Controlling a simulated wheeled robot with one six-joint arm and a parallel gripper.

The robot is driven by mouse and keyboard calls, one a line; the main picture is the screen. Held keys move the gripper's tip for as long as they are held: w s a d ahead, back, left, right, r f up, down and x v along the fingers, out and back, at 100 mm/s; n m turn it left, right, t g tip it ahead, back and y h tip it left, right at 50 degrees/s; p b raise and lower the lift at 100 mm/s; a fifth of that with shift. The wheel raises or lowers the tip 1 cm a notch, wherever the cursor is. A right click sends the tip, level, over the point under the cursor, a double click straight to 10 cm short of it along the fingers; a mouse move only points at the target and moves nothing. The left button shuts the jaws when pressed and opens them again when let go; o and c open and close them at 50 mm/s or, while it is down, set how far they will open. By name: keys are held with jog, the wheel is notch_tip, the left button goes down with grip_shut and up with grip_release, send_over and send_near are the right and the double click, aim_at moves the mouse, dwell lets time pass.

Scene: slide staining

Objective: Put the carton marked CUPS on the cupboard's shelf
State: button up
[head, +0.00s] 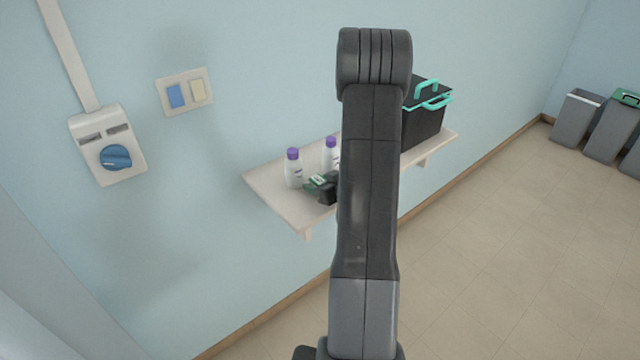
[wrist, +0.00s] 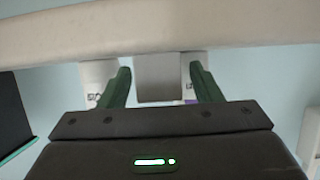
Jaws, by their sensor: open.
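No marking CUPS can be read and no cupboard shows in either view. In the wrist view, which looks upside down, a plain grey box-shaped thing (wrist: 160,78) stands at the wall shelf's edge. I cannot tell whether it is the carton. My gripper (wrist: 162,84) is open, with one green finger to each side of that thing in the picture; no contact is clear. In the head view my gripper (head: 320,186) is at the shelf's front left, near the bottles, partly hidden by my arm. The grey thing cannot be made out there.
The wall shelf (head: 272,181) holds two white bottles with purple caps (head: 293,170) (head: 330,154) and a black box with teal handles (head: 424,122). Grey bins (head: 577,118) stand at the far right. The floor (head: 500,265) between is clear.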

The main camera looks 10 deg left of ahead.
jog(key=shift+c, duration=0.2)
jog(key=c, duration=1.1)
